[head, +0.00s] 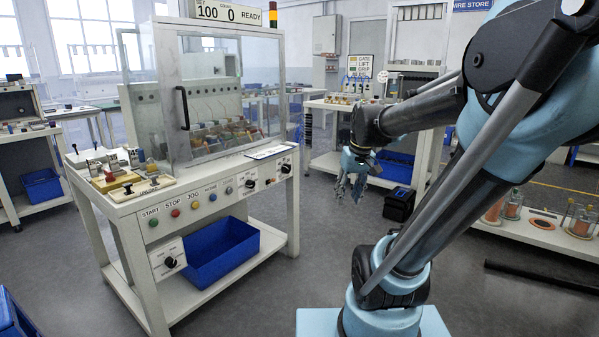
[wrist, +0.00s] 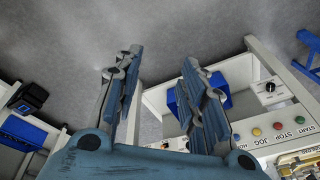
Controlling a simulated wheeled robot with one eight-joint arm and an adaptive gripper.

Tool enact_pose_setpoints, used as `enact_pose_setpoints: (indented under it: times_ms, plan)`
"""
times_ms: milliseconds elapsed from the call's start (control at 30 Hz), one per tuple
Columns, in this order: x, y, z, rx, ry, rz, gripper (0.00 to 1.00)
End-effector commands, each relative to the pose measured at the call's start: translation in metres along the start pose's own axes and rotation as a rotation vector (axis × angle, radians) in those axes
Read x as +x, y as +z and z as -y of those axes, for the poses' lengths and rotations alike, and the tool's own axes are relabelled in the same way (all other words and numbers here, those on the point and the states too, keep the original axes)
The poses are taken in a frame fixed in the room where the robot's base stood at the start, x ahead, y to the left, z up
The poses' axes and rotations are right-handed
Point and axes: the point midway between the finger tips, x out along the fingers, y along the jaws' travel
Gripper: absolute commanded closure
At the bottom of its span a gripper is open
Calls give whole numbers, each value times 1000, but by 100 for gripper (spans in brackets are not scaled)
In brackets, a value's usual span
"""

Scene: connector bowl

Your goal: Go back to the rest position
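My gripper (head: 350,186) hangs in the air in the head view, to the right of the machine bench and clear of it. In the wrist view its two fingers (wrist: 160,95) are spread apart with a wide gap, and only grey floor and part of a bench show between them. It holds nothing. My arm reaches up from its light blue base at the right of the head view and bends down to the gripper.
The machine bench (head: 120,210) with a clear guard (head: 210,100) and a blue bin (head: 222,250) below stands at the left. A black case (head: 399,204) is on the floor behind my gripper. A low shelf (head: 545,236) with coils is at the right. Floor between is free.

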Motion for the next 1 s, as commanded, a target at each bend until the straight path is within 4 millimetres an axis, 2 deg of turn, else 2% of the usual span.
enact_pose_setpoints:
  times_ms: [33,300,500,700,1000]
  plan:
    - [5,17,-1,16,10,1,62]
    - [35,91,-10,100,68,4,62]
    - [59,133,-15,151,104,4,62]
    - [71,151,-18,176,122,4,62]
    - [72,152,-18,179,124,4,62]
